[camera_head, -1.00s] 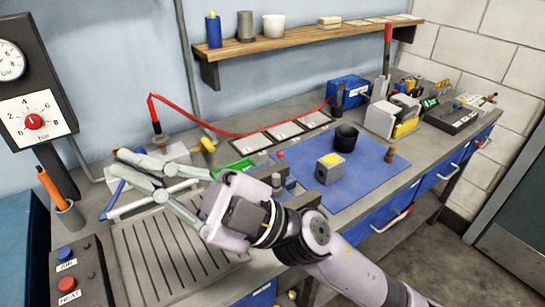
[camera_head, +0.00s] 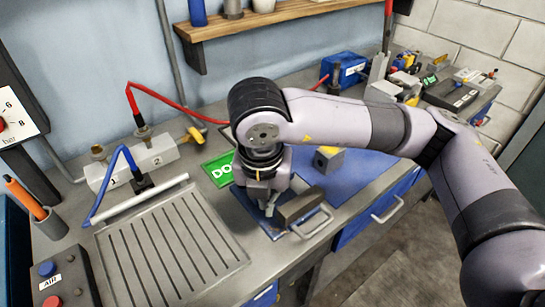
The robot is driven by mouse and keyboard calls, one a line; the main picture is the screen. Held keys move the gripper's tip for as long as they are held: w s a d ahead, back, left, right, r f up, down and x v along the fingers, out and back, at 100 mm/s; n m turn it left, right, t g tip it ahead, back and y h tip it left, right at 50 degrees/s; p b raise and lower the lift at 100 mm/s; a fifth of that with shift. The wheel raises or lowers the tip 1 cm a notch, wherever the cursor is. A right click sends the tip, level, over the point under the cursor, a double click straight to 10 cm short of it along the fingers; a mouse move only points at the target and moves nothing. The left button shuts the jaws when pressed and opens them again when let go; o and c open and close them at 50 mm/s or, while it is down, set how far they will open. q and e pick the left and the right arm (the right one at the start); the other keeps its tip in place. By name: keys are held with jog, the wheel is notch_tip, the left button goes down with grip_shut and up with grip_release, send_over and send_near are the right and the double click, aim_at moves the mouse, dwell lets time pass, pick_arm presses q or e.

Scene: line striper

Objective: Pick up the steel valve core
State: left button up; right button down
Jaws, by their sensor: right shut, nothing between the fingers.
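My right arm reaches in from the right and its wrist points down at the front edge of the blue mat (camera_head: 365,171). My right gripper (camera_head: 268,206) is low over the bench front beside the green DONE sign; its fingers are shut with nothing between them, and are partly hidden by my wrist. I cannot make out the steel valve core; my wrist and arm cover much of the mat. A grey block with a yellow top (camera_head: 328,158) stands on the mat behind my gripper. My left gripper is not in view.
A numbered valve block (camera_head: 133,165) with red and blue hoses stands at the left. A slatted grey tray (camera_head: 170,250) lies in front of it. The green sign (camera_head: 219,170) lies between tray and mat. A button box (camera_head: 62,281) is at the front left.

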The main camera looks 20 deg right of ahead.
jog(key=w+d+p, duration=0.1)
jog(key=w, duration=0.2)
jog(key=w+d+p, duration=0.2)
jog(key=w, duration=0.2)
jog(key=w+d+p, duration=0.2)
jog(key=w, duration=0.1)
jog(key=shift+w+r, duration=0.1)
jog(key=shift+w, duration=0.05)
jog(key=shift+a+f+p, duration=0.1)
jog(key=shift+f+p, duration=0.25)
jog(key=shift+p, duration=0.15)
jog(key=shift+f+b, duration=0.6)
jog(key=shift+b, duration=0.35)
jog(key=shift+s, duration=0.25)
